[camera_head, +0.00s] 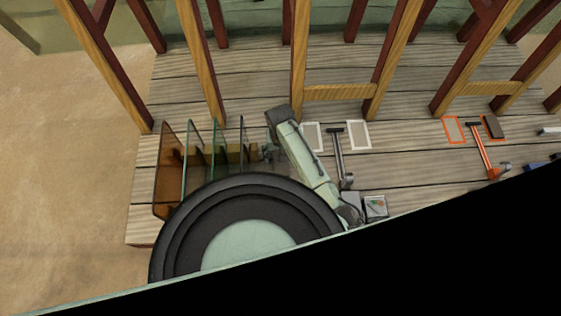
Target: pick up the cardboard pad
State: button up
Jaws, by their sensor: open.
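Small tan-brown blocks (235,154), which may be the cardboard pad, show between upright glass panes (218,142) left of centre. I cannot tell whether they are one piece or several. A larger brown upright panel (167,170) stands at the left end of the row. My gripper (265,153) is open, small in view, just right of the rightmost pane and the tan blocks. I cannot tell whether it touches them. My pale green arm reaches over the deck above it.
Wooden posts (383,60) rise along the back of the plank deck (400,160). Black covers the lower right.

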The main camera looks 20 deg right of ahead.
jog(key=shift+f, duration=0.4)
jog(key=c, duration=0.9)
jog(key=shift+o, duration=0.2)
jog(key=shift+r, duration=0.1)
